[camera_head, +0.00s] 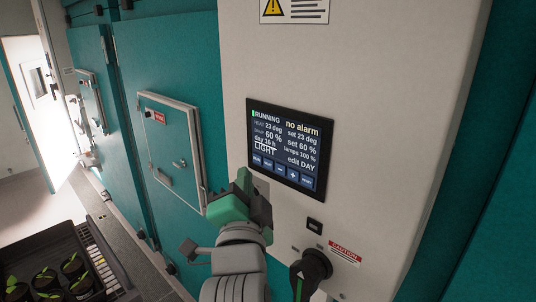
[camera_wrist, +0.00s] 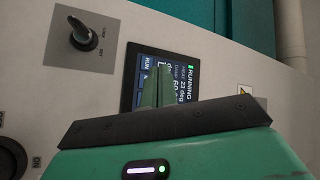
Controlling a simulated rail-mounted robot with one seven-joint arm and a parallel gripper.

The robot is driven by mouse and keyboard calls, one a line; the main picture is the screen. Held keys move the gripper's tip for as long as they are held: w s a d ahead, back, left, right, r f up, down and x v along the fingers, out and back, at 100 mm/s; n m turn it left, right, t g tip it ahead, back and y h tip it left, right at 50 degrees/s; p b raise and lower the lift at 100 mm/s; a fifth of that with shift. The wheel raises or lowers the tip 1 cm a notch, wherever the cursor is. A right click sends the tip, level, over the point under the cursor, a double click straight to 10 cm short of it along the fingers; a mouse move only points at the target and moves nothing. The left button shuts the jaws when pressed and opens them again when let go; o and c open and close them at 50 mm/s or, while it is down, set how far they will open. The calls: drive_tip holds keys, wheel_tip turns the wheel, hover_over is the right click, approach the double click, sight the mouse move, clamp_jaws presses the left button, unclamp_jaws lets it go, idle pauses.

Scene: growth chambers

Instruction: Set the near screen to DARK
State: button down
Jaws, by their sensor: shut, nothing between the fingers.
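The near screen (camera_head: 287,148) is a dark panel on a pale cabinet face. It reads RUNNING, no alarm, 23 deg, 60 %, LIGHT and edit DAY, with a row of small buttons (camera_head: 280,169) along its bottom. My gripper (camera_head: 243,177) is green and dark, shut and empty, in front of the screen's lower left corner. In the wrist view my gripper (camera_wrist: 158,80) overlaps the screen (camera_wrist: 187,62) and hides part of its text and buttons. I cannot tell whether the fingertips touch the panel.
A black rotary knob (camera_head: 312,268) and a small black switch (camera_head: 314,226) are below the screen, beside a caution label (camera_head: 345,253). A teal door with a latched hatch (camera_head: 170,150) is on the left. A dark tray (camera_head: 92,239) of seedlings stands at lower left.

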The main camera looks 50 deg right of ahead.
sight(269, 163)
drive_tip(key=shift+d, duration=1.55)
drive_tip(key=shift+d, duration=0.1)
idle(0.8)
drive_tip(key=shift+d, duration=0.3)
drive_tip(key=shift+d, duration=0.35)
idle(0.4)
drive_tip(key=shift+a, duration=0.1)
drive_tip(key=shift+a+b, duration=0.55)
drive_tip(key=shift+a, duration=0.1)
drive_tip(key=shift+a, duration=0.1)
